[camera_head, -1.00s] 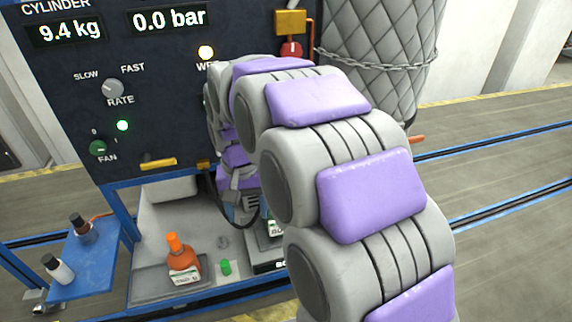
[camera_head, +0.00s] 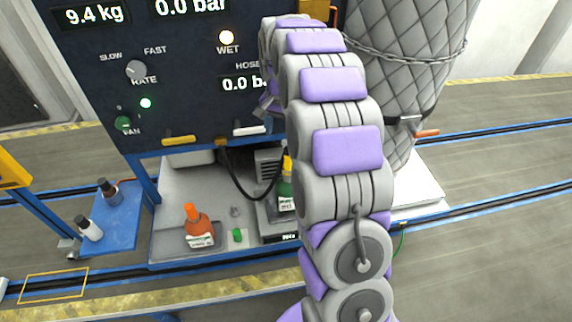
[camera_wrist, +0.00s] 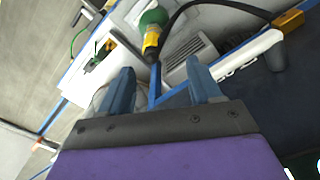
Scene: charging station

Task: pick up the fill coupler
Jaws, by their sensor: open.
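A yellow fitting at the end of a black hose, which I take for the fill coupler, shows in the wrist view (camera_wrist: 151,42), against a green bottle (camera_wrist: 153,17). In the head view the green bottle (camera_head: 285,192) stands on the scale, partly behind my arm, with the yellow fitting (camera_head: 287,165) at its top. My gripper (camera_wrist: 160,66) is open and empty, its two blue-grey fingers apart, with the bottle and fitting beyond the fingertips. The gripper is mostly hidden by my arm in the head view.
The black hose (camera_head: 256,197) hangs from an orange block under the dark panel (camera_head: 190,90). An orange bottle (camera_head: 199,228) and a green cap (camera_head: 238,235) are on the tray. A chained, quilted tank (camera_head: 395,75) stands right. A blue side shelf (camera_head: 118,212) holds small bottles.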

